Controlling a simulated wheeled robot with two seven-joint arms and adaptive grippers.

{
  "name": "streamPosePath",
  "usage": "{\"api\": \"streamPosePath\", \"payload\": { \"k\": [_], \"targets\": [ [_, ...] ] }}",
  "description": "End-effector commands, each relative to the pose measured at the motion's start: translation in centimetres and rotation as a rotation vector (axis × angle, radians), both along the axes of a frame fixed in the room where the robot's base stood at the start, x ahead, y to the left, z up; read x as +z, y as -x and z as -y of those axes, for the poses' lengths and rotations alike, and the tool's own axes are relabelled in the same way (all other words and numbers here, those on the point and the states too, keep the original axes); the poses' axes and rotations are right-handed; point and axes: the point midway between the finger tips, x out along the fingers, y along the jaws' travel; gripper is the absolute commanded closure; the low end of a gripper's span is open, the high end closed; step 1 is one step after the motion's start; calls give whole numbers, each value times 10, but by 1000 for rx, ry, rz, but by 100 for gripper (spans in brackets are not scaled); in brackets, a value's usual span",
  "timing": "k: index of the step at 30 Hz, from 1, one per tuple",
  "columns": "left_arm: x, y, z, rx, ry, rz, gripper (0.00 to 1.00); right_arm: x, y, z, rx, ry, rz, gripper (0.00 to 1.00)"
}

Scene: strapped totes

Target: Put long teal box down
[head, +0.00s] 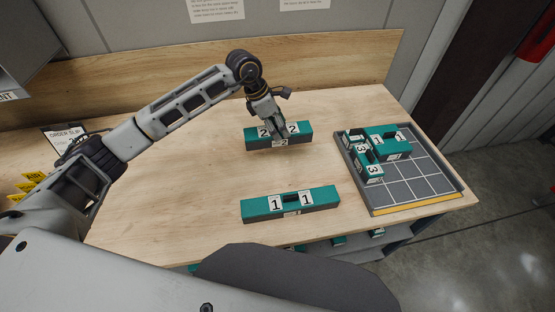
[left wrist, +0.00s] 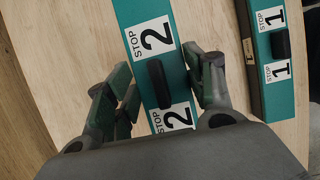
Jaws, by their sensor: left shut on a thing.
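A long teal box (head: 303,137) with "2" labels and a dark lower part lies toward the back middle of the table. It also shows in the left wrist view (left wrist: 151,45), with a black block on its top between the labels. My left gripper (head: 277,134) comes down on its middle from above and is shut on it. In the left wrist view the gripper's fingers (left wrist: 166,80) sit on either side of the box. The box looks level; I cannot tell whether its underside touches the table. My right gripper is out of view.
Another long teal box (head: 322,198) labelled "1" lies nearer the front. A grey gridded tray (head: 425,182) at the right holds smaller teal boxes (head: 389,138) along its back and left; its front right cells are bare. An order slip (head: 66,134) stands at the left. Wood between is clear.

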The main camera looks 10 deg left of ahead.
Motion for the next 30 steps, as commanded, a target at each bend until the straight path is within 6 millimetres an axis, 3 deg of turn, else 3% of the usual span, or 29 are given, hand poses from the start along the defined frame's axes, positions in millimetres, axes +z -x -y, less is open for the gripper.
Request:
{"api": "streamPosePath", "payload": {
  "k": [7,18,30],
  "targets": [
    [-10,0,0,1,1,-1,84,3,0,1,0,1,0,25],
    [-55,0,0,1,1,-1,84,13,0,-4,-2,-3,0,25],
    [-61,-1,0,0,1,2,84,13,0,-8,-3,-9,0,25]
  ]
}}
